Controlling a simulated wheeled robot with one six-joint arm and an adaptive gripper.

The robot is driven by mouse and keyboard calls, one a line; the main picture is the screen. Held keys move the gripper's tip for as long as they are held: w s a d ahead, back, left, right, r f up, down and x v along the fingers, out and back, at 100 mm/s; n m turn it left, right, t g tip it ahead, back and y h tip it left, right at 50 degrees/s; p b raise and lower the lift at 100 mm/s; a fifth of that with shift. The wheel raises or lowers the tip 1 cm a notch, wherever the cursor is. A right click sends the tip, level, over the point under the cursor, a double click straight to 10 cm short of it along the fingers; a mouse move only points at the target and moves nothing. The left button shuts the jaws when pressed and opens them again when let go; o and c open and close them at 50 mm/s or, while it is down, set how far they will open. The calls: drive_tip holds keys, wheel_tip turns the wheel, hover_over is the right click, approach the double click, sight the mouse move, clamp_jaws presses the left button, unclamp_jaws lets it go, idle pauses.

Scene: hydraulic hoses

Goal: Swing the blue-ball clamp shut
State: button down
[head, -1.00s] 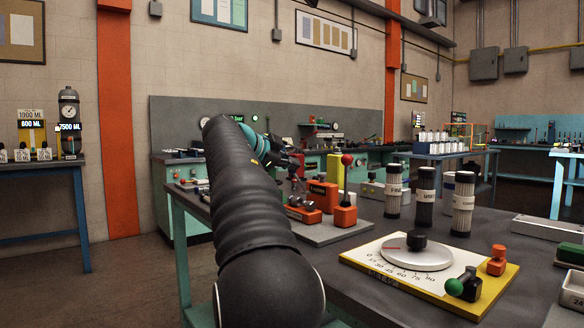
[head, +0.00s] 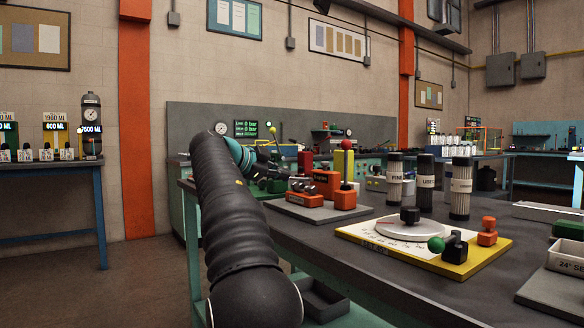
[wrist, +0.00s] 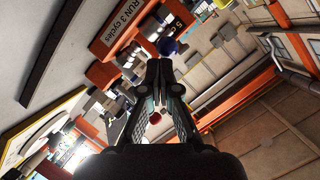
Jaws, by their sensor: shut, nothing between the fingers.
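A dark blue ball (wrist: 170,47) shows in the wrist view just beyond my fingertips, close to an orange part. The clamp arm under it is mostly hidden, so its angle cannot be told. My gripper (wrist: 160,66) is shut with nothing between its fingers. I cannot tell whether the fingertips touch the ball or are apart from it. In the head view my gripper (head: 275,178) is small and dark, left of the orange clamp blocks (head: 327,184) on the grey plate (head: 313,212). I cannot make out the blue ball in the head view.
A red ball (head: 346,144) stands above an orange block on that plate. A yellow-edged board (head: 460,268) with a dial and a green-ball clamp (head: 436,244) lies nearer. Dark filter cylinders (head: 426,178) stand behind. A block labelled RUN 3 cycles (wrist: 118,30) shows in the wrist view.

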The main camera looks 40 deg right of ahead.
drive_tip(key=shift+r+p, duration=0.7)
drive_tip(key=shift+r, duration=0.2)
drive_tip(key=s+a+f+b, duration=0.1)
drive_tip(key=s+a+b, duration=0.1)
drive_tip(key=a, duration=0.9)
drive_tip(key=shift+s+f+b, duration=0.2)
drive_tip(key=shift+s+b, duration=0.1)
drive_tip(key=shift+s, duration=0.25)
